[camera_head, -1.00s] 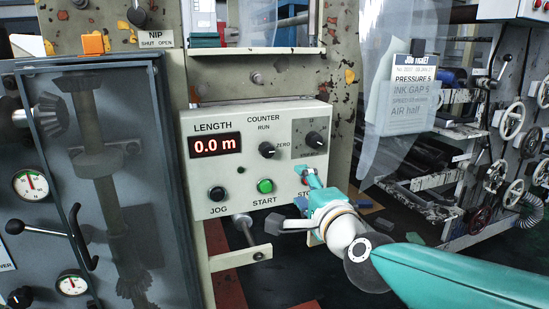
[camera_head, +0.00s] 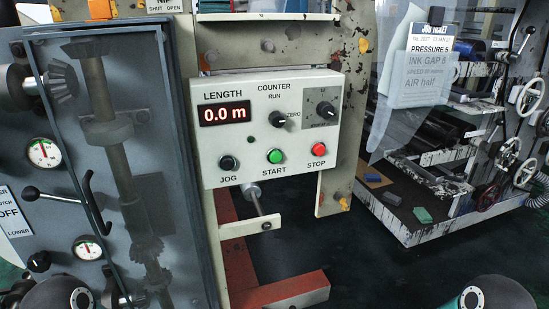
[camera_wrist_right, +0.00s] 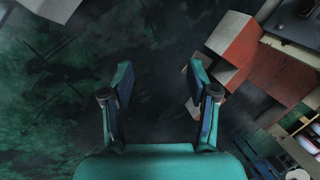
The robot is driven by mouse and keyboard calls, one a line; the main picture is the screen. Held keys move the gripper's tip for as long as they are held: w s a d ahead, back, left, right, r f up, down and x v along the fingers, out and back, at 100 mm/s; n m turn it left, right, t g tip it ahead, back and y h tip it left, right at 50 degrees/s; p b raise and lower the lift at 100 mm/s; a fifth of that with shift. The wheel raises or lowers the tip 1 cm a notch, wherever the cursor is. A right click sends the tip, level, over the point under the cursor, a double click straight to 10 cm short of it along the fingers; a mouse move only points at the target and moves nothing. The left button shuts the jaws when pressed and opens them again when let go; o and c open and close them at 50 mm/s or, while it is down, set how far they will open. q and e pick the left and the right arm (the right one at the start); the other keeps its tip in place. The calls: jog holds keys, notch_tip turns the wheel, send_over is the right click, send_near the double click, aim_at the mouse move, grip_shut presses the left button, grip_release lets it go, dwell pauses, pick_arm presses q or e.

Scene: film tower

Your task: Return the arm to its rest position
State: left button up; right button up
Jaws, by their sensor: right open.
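My right gripper (camera_wrist_right: 158,82) shows in the right wrist view with its two fingers spread apart and nothing between them. It hangs over dark floor. In the head view neither gripper shows; only rounded parts of my own arms are at the bottom left and bottom right edges. The control panel (camera_head: 212,165) stands clear in the middle of the head view. Its display reads 0.0 m. The green START button (camera_head: 275,156) and the red STOP button (camera_head: 319,149) are both uncovered.
A grey cabinet (camera_head: 172,165) with gauges and levers stands at the left. A red beam (camera_head: 275,292) lies low below the panel. At the right is a rack (camera_head: 405,228) with rollers and handwheels. Dark floor (camera_head: 375,270) is open between them.

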jog(key=s+a+n+g, duration=0.1)
jog(key=s+a+n, duration=0.1)
jog(key=s+n, duration=0.3)
notch_tip(320, 180, up, 26)
jog(key=p, duration=2.6)
jog(key=shift+s+y, duration=0.35)
jog(key=shift+y, duration=0.05)
